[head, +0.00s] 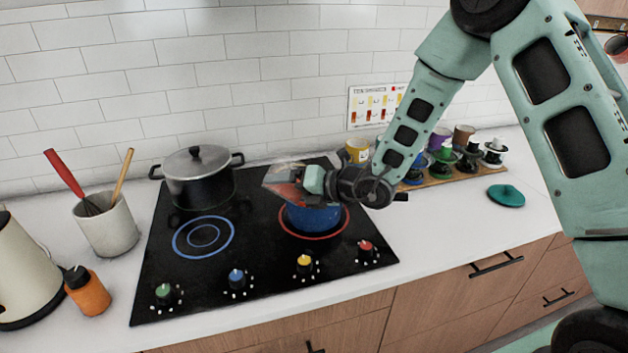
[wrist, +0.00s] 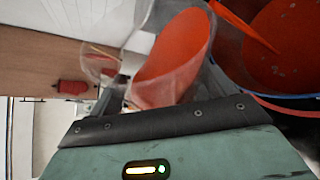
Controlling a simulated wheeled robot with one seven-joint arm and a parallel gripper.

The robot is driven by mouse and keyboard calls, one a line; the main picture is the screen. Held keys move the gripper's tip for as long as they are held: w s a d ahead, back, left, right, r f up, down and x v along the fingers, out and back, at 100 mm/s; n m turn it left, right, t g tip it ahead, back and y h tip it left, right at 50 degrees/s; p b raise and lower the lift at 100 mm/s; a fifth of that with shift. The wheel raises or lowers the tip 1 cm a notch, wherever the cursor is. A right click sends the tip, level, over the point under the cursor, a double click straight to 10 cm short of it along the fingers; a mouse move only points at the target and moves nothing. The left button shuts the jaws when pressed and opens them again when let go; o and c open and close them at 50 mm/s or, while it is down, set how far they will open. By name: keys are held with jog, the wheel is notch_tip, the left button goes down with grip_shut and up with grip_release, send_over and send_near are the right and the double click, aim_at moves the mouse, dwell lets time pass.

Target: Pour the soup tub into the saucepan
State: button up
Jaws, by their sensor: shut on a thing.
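My gripper (head: 313,180) is shut on the clear soup tub (head: 284,176), holding it tilted above the blue saucepan (head: 314,219). In the wrist view, the tub (wrist: 212,75) holds orange-red soup (wrist: 170,62) against its lower side. An orange strip (wrist: 243,25) runs from near the tub's mouth into the saucepan, which shows at the right edge with its blue rim (wrist: 285,97) and orange-red soup (wrist: 285,50) inside. The saucepan stands on the red-ringed burner. My gripper and arm hide part of its top in the head view.
A black lidded pot (head: 200,178) stands at the back left of the hob (head: 170,280). A utensil crock (head: 107,226) and orange bottle (head: 88,291) stand left. Several cups stand on a wooden rack (head: 440,180) at right, with a teal lid (head: 506,195) in front.

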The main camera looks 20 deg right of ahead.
jog(key=shift+m+p, duration=0.3)
dwell(0.5)
jog(key=shift+w+d+r+m+y+p, duration=0.1)
jog(key=shift+r+m+y+p, duration=0.45)
jog(key=shift+p, duration=0.6)
jog(key=shift+w+d+f+m+g+y, duration=0.1)
jog(key=shift+d+f+m+g+y, duration=0.2)
jog(key=shift+m, duration=0.45)
dwell(0.7)
jog(key=shift+w+r+p, duration=0.15)
jog(key=shift+r+p, duration=0.1)
jog(key=shift+p, duration=0.2)
jog(key=shift+w+d+r+m+y+p, duration=0.2)
jog(key=shift+w+d+m+y+p, duration=0.1)
jog(key=shift+d+p, duration=0.15)
jog(key=shift+w+d+r+m+y+p, duration=0.2)
jog(key=shift+d+m+p, duration=0.1)
jog(key=shift+p, duration=0.1)
jog(key=shift+w+d+r+m+y+p, duration=0.1)
jog(key=shift+d+r+m+y+p, duration=0.15)
jog(key=shift+m+p, duration=0.3)
